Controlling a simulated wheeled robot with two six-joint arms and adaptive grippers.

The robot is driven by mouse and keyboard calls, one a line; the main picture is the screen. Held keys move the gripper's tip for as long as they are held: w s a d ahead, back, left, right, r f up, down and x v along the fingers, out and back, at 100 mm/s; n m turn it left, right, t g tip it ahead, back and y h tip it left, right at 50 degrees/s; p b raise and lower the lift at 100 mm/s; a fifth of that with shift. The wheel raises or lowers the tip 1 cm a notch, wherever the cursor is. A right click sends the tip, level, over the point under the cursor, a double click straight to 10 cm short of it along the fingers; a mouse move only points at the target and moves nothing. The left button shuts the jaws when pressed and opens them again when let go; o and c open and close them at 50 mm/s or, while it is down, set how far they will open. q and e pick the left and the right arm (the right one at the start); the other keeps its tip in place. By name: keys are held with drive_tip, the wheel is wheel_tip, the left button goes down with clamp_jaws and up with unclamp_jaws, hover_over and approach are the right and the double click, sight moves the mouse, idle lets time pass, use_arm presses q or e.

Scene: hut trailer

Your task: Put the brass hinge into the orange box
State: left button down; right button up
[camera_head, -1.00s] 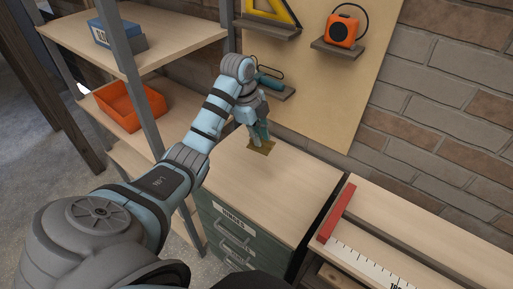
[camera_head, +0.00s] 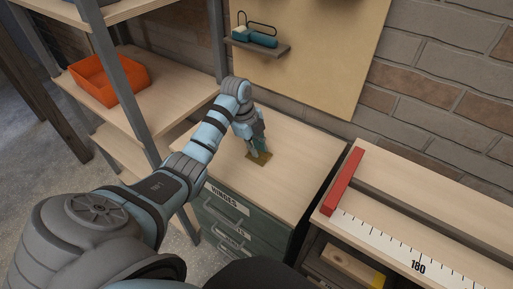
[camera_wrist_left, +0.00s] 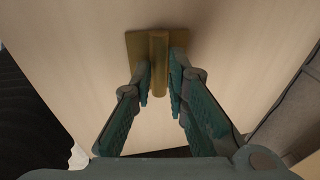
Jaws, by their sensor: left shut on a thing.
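The brass hinge (camera_head: 261,158) is a flat gold-brown plate at the top of the green drawer cabinet (camera_head: 300,180). In the left wrist view the hinge (camera_wrist_left: 158,45) shows its raised middle barrel between the fingertips. My left gripper (camera_head: 257,146) is shut on the hinge; the fingertips (camera_wrist_left: 160,85) sit on both sides of its barrel. I cannot tell whether the hinge touches the cabinet top. The orange box (camera_head: 108,82) is an open tray on a wooden shelf at the left. Its inside looks empty from here. My right gripper is not in view.
A grey shelf post (camera_head: 125,85) stands between the cabinet and the orange box. A small wall shelf (camera_head: 258,48) with a teal tool is behind my left arm. A bench with a red block (camera_head: 343,187) and white ruler is at the right.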

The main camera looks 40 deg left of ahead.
use_arm(q)
drive_tip(key=c, duration=1.6)
unclamp_jaws()
drive_tip(key=shift+o, duration=0.2)
